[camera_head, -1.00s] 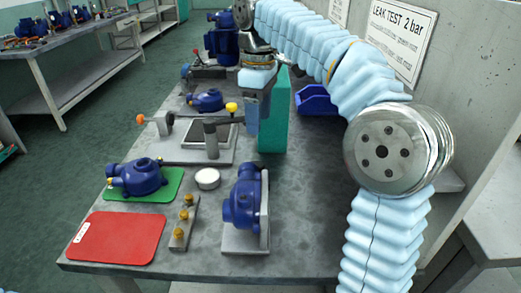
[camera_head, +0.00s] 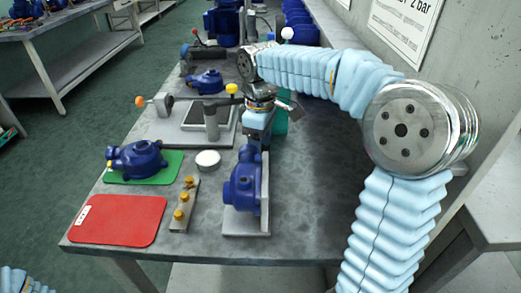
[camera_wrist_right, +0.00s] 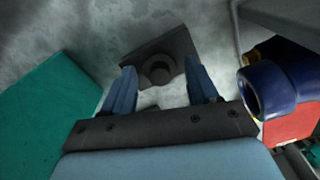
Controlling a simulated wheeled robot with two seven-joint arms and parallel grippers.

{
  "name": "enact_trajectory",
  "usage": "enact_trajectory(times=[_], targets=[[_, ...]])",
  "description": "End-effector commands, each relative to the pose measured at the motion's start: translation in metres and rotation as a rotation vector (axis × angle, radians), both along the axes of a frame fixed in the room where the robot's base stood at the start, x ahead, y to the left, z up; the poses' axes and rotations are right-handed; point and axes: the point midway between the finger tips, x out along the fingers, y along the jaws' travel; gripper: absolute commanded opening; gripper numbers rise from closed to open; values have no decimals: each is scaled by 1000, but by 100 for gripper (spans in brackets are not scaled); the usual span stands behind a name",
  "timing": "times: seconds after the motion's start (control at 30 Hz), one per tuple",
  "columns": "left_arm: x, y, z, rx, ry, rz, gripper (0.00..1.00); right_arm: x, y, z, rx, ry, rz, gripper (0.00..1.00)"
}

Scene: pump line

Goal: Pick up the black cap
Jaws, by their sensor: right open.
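In the right wrist view a small black round cap (camera_wrist_right: 158,69) stands on a dark square plate (camera_wrist_right: 178,47) on the grey bench. My right gripper (camera_wrist_right: 156,84) is open and empty, with its two blue fingers spread to either side of the cap and apart from it. In the head view the right gripper (camera_head: 258,130) points down just behind the blue pump on its upright grey stand (camera_head: 243,184). I cannot make out the cap there. My left gripper is out of view.
The pump's blue port (camera_wrist_right: 268,90) is close to the right finger in the wrist view. A teal block (camera_wrist_right: 48,110) stands to the left. A red mat (camera_head: 117,220), a green mat (camera_head: 172,165), a white round lid (camera_head: 207,159) and a brass-fitting strip (camera_head: 184,205) lie left of the pump.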

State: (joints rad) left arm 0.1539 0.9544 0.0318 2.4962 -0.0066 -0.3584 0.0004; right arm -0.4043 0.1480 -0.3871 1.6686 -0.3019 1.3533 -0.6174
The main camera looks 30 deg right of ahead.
Motion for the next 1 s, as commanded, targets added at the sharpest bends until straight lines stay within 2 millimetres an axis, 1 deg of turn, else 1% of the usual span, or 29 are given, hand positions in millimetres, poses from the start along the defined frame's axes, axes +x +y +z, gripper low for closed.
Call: enact_trajectory(times=[0.2, 0.23, 0.53, 0.83, 0.93, 1.0], targets=[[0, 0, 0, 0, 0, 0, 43, 0, 0, -2, 0, -1, 0, 59], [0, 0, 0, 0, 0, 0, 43, 0, 0, -2, 0, -1, 0, 57], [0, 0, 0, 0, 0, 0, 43, 0, 0, -2, 0, -1, 0, 12], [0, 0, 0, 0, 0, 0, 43, 0, 0, 0, 0, -1, 0, 11], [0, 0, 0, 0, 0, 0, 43, 0, 0, 4, 0, -1, 0, 11], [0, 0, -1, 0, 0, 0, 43, 1, 0, 11, 0, -4, 0, 11]])
